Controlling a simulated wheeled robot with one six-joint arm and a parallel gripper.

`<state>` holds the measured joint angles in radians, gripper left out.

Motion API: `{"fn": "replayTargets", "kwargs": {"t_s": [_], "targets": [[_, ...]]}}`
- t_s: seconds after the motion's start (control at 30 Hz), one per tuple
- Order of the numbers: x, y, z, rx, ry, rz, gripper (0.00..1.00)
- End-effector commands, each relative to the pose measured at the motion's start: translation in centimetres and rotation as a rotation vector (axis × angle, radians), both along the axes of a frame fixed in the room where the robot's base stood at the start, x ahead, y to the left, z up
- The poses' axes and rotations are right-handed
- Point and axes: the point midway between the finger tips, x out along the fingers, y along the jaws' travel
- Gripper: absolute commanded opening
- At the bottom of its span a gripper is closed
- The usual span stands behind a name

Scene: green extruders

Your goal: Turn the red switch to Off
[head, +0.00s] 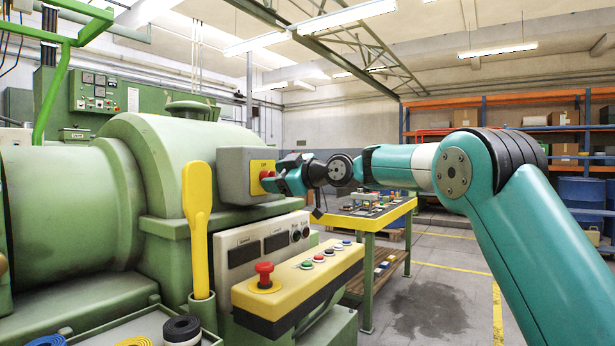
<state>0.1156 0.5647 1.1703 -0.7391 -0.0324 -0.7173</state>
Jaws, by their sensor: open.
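The red switch (264,174) sits on a yellow plate on the front of a grey box (232,178), which is fixed to the green extruder (165,150). Only a small part of the red switch shows; my gripper hides the rest, so its turned position cannot be read. Lettering on the plate above it is too small to read. My teal gripper (273,180) is open, with its fingertips right at the switch. I cannot tell whether they touch it or stand around it.
Below stands a yellow panel (290,280) with a red mushroom button (264,274) and several small buttons. A yellow paddle-shaped tool (197,220) stands upright at left. A workbench (385,218) with switches is behind my arm. Open floor (430,300) lies right of the panel.

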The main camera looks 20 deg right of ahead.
Motion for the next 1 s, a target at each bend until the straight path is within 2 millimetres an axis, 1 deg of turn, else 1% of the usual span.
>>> {"fn": "replayTargets", "kwargs": {"t_s": [0.4, 0.6, 0.8, 1.0], "targets": [[-8.2, -6.2, 0.8, 0.000, -0.001, -0.006, 0.60], [-11.3, -8.4, 1.2, 0.000, -0.001, -0.006, 0.60], [-12.8, -9.4, 1.3, 0.000, 0.000, -0.002, 0.60], [-12.9, -9.4, 1.4, -0.001, 0.000, -0.001, 0.60]]}}
